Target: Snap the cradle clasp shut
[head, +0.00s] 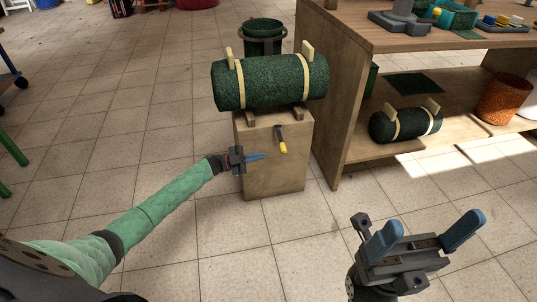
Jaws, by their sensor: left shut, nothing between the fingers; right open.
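A dark green roll (285,82) with two pale straps lies in a wooden cradle (301,112) on top of a wooden box (272,178). A clasp (279,134) with a dark arm and a yellow tip hangs on the box's front face, below the roll; its tip points down. My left gripper (262,156) is shut and empty, its blue fingers just left of the clasp's yellow tip. I cannot tell whether they touch it. My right gripper (430,232) is open and empty at the lower right, away from the box.
A wooden shelf unit (335,120) stands right of the box. Its lower shelf holds a second, smaller green roll (405,123) and an orange bin (504,99). A dark green bin (262,36) stands behind the box. The tiled floor in front is clear.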

